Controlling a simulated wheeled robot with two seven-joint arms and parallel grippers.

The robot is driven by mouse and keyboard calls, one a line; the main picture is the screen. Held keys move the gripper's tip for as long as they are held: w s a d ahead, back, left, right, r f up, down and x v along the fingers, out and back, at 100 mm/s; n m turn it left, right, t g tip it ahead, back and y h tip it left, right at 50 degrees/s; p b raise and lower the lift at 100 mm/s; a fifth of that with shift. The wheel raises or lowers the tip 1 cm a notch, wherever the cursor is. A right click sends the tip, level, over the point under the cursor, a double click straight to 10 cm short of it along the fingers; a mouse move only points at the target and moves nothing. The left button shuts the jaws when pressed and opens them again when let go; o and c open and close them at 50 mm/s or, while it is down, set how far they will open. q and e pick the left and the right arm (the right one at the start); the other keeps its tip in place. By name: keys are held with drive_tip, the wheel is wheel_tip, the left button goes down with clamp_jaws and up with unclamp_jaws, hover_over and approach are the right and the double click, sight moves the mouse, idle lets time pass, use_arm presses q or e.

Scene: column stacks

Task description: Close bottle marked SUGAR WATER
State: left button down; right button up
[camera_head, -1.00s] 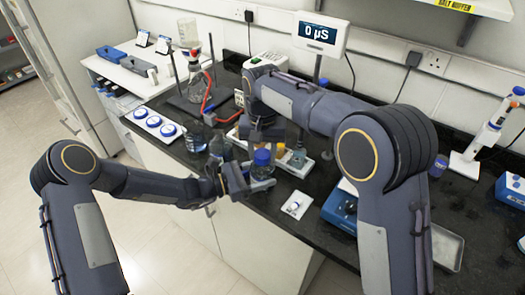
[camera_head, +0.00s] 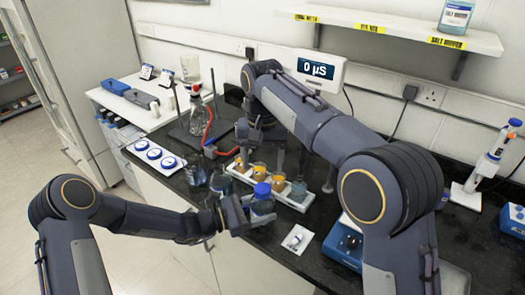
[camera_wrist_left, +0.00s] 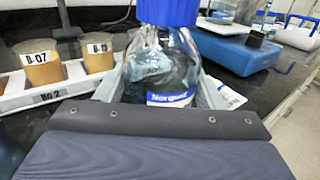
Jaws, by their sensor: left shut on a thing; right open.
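A clear bottle (camera_head: 262,206) with a blue cap (camera_head: 262,188) stands upright at the front edge of the bench. My left gripper (camera_head: 246,212) is shut on its body. In the left wrist view the bottle (camera_wrist_left: 160,68) shows clear contents and a partly hidden white and blue label; SUGAR WATER cannot be read on it. The blue cap (camera_wrist_left: 168,12) sits over the neck and is cut by the top edge; how tight it is cannot be told. My right gripper (camera_head: 243,158) is open, behind and left of the bottle, apart from the cap.
A white rack of amber beakers (camera_head: 259,172) stands just behind the bottle, marked No 2 in the wrist view. A glass beaker (camera_head: 220,182) is at its left. A white card (camera_head: 297,238) and a blue device (camera_head: 345,240) lie to the right. A labelled shelf (camera_head: 400,32) is above.

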drive_tip(key=shift+r, duration=1.55)
use_arm(q)
drive_tip(key=shift+c, duration=1.3)
unclamp_jaws()
drive_tip(key=b+v, duration=0.1)
drive_tip(key=v, duration=0.6)
drive_tip(key=shift+b, duration=0.35)
drive_tip(key=shift+s+a, duration=0.15)
drive_tip(key=shift+a, duration=0.25)
use_arm(e)
drive_tip(key=shift+f, duration=0.9)
use_arm(q)
drive_tip(key=shift+r, duration=0.1)
use_arm(e)
drive_tip(key=shift+d, duration=0.15)
